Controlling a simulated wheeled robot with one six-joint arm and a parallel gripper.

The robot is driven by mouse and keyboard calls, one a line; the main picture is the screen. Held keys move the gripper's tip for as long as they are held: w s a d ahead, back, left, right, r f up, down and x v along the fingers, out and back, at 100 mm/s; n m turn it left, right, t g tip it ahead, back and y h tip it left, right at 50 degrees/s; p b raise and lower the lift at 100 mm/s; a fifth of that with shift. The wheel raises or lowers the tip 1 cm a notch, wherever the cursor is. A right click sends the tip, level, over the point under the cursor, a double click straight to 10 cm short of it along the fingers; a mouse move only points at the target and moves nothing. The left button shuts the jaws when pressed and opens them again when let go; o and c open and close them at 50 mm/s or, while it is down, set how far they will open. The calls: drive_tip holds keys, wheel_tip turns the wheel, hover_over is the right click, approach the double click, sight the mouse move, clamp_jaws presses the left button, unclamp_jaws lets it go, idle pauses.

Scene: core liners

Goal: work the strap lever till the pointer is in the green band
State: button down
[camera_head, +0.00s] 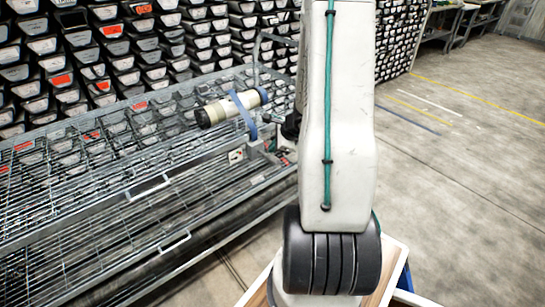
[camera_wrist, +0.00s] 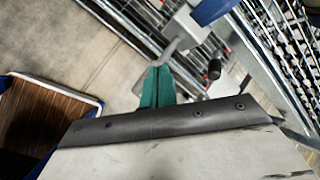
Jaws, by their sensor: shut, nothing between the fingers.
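In the wrist view the blue strap (camera_wrist: 212,9) shows at the top, with a grey bracket (camera_wrist: 186,27) below. A black grip (camera_wrist: 214,70), perhaps the lever's, hangs right of my gripper. My gripper (camera_wrist: 159,74) has teal fingers, shut and empty, apart from the grip. My arm hides it in the head view.
A galvanised wire rack (camera_head: 110,195) with pull handles fills the left. Shelves of dark bins with white labels (camera_head: 110,50) stand behind it. The concrete floor (camera_head: 455,170) on the right is open, with yellow lines.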

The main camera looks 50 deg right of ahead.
sight(276, 160)
drive_tip(key=shift+f, duration=0.1)
idle(0.3)
drive_tip(key=shift+s+f, duration=0.1)
drive_tip(key=shift+f, duration=0.25)
drive_tip(key=shift+s+a+f, duration=0.1)
drive_tip(key=shift+s+f, duration=0.05)
drive_tip(key=shift+f, duration=0.65)
drive_tip(key=shift+s+f, duration=0.2)
drive_tip(key=shift+f, duration=0.55)
drive_tip(key=shift+s+a+f, duration=0.1)
drive_tip(key=shift+s+f, duration=0.05)
drive_tip(key=shift+f, duration=0.65)
idle(2.0)
idle(0.4)
drive_tip(key=shift+w+d+r, duration=0.1)
drive_tip(key=shift+w+r, duration=0.1)
drive_tip(key=shift+r, duration=0.75)
drive_tip(key=shift+w+d+r, duration=0.1)
drive_tip(key=shift+w+r, duration=0.1)
drive_tip(key=shift+r, duration=0.7)
drive_tip(key=shift+w+r, duration=0.2)
drive_tip(key=shift+r, duration=0.75)
drive_tip(key=shift+r, duration=0.1)
drive_tip(key=shift+w+d+r, duration=0.1)
drive_tip(key=shift+w+r, duration=0.15)
drive_tip(key=shift+r, duration=0.95)
drive_tip(key=shift+w+r, duration=0.25)
drive_tip(key=shift+r, duration=0.9)
